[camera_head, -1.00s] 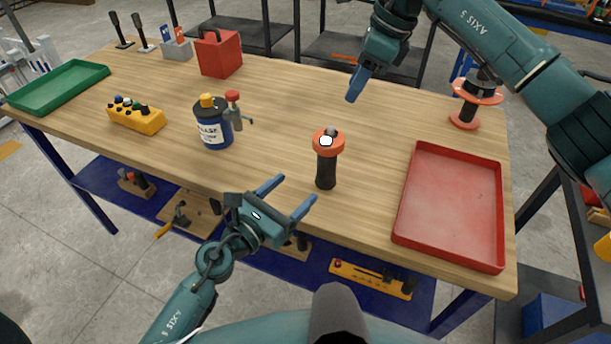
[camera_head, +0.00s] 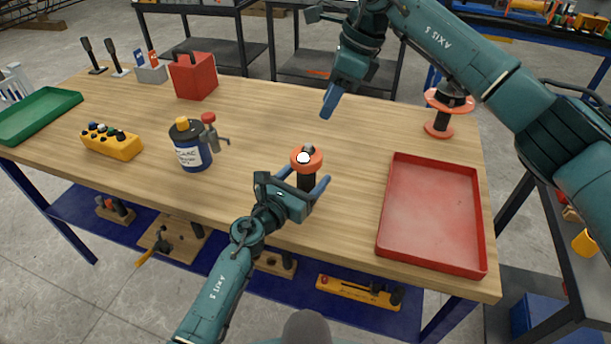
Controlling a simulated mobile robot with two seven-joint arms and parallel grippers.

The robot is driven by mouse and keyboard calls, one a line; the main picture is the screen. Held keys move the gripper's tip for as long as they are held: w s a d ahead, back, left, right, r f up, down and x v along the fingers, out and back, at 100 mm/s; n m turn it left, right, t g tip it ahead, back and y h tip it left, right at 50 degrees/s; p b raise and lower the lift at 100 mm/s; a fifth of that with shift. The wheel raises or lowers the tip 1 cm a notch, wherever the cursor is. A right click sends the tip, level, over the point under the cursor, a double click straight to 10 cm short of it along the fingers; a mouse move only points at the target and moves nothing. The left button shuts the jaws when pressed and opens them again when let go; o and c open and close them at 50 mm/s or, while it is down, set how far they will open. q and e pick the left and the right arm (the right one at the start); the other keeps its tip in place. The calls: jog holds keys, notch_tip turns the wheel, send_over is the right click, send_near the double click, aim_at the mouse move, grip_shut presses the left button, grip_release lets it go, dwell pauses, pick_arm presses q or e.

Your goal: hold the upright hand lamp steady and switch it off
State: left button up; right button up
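The hand lamp stands upright on the wooden table, with an orange head (camera_head: 312,165), a bright white spot and small grey part on top, and a black handle (camera_head: 306,182). My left gripper (camera_head: 306,180) is at the lamp from the front, its blue fingers apart, one on each side of the handle. It looks open; contact with the handle cannot be made out. My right gripper (camera_head: 329,106) hangs above the table behind the lamp, apart from it. Its blue fingers overlap in this view, so the gap between them is hidden.
A red tray (camera_head: 383,215) lies right of the lamp. A blue can (camera_head: 192,158) with a red-topped part stands to the left, beyond it a yellow button box (camera_head: 112,145), a red box (camera_head: 194,78) and a green tray (camera_head: 35,118). An orange spool (camera_head: 438,130) stands at back right.

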pick_arm(q)
jog(key=shift+c, duration=0.6)
jog(key=c, duration=1.1)
pick_arm(e)
jog(key=shift+c, duration=0.3)
pick_arm(q)
jog(key=shift+c, duration=0.2)
pick_arm(e)
grip_shut()
